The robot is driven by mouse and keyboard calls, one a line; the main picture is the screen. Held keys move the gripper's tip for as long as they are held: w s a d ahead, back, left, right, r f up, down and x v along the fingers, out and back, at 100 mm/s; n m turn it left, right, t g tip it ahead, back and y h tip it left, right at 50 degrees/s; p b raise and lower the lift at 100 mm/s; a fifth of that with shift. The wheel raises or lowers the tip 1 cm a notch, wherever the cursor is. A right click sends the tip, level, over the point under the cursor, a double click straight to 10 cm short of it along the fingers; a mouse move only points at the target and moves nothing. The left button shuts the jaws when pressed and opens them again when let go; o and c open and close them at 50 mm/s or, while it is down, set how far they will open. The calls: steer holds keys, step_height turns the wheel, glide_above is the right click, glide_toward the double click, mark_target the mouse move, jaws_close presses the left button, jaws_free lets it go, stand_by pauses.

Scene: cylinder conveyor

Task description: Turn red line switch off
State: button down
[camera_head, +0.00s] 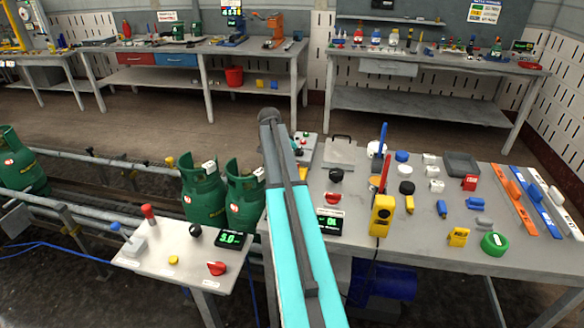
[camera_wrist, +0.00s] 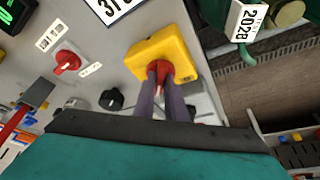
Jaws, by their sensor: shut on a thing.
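In the wrist view my gripper (camera_wrist: 159,78) is closed around a red knob (camera_wrist: 160,69) on a yellow switch box (camera_wrist: 178,48). The box is fixed to a grey panel surface. The fingers hide part of the knob, and its exact turn cannot be told. A second red rotary knob (camera_wrist: 66,62) with white labels sits to the left on the same surface, apart from my gripper. In the head view my arm hides the yellow box and my gripper.
A black knob (camera_wrist: 110,99) sits left of my fingers. A red knob (camera_head: 332,198) and a display (camera_head: 330,221) stand right of my arm. Green gas cylinders (camera_head: 205,200) stand close on the left. A small panel table (camera_head: 185,255) with levers is at lower left.

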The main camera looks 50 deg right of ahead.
steer(key=shift+d+m+g, duration=0.15)
steer(key=shift+m+g, duration=0.15)
steer(key=shift+m, duration=0.4)
steer(key=c, duration=1.8)
jaws_free()
steer(key=shift+w+r, duration=0.1)
steer(key=shift+r, duration=0.05)
steer(key=b+v, duration=0.3)
steer(key=v, duration=1)
steer(key=shift+a+r, duration=0.2)
steer(key=shift+r, duration=0.05)
